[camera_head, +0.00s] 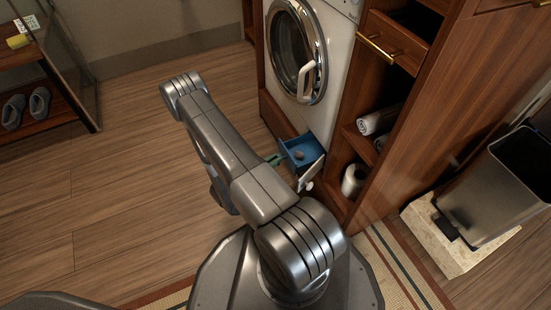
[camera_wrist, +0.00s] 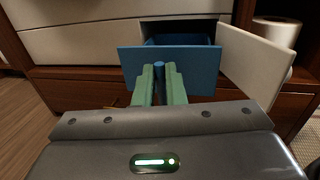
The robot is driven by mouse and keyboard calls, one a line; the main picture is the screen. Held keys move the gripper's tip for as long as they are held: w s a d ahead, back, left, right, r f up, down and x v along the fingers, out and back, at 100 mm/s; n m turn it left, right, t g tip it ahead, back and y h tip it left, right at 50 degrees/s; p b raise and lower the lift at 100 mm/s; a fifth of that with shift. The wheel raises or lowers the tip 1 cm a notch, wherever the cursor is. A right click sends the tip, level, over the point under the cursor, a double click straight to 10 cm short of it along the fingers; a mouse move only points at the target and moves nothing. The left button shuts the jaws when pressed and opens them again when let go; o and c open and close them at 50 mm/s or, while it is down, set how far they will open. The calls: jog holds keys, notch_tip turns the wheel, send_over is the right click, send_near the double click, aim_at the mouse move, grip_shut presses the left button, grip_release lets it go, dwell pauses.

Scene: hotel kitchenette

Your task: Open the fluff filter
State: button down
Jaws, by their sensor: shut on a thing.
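The blue fluff filter (camera_head: 295,147) sticks out like a drawer at the bottom front of the washing machine (camera_head: 340,45). A small pale lump (camera_head: 299,154) lies inside it. In the wrist view the filter's blue front (camera_wrist: 135,68) faces me, with a small blue knob (camera_wrist: 159,70) at its middle. My gripper's green fingers (camera_wrist: 160,76) are shut on this knob; they also show in the head view (camera_head: 272,160). A white flap (camera_wrist: 256,58) stands swung open to the right of the filter, and shows in the head view (camera_head: 311,172) too.
The washer's round door (camera_head: 296,52) is shut above. A wooden cabinet (camera_head: 400,140) with rolled towels (camera_head: 378,119) and a paper roll (camera_head: 353,180) stands close on the right. A bin (camera_head: 500,185) is farther right. The wooden floor (camera_head: 130,170) to the left is clear.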

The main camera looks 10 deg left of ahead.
dwell(0.3)
jog(key=c, duration=1.5)
grip_release()
jog(key=p+v, duration=0.3)
jog(key=v, duration=1.1)
jog(key=shift+w+d, duration=0.1)
jog(key=b+x, duration=0.3)
jog(key=x, duration=1)
jog(key=shift+w+d, duration=0.2)
jog(key=shift+w, duration=0.05)
jog(key=shift+s+a, duration=0.15)
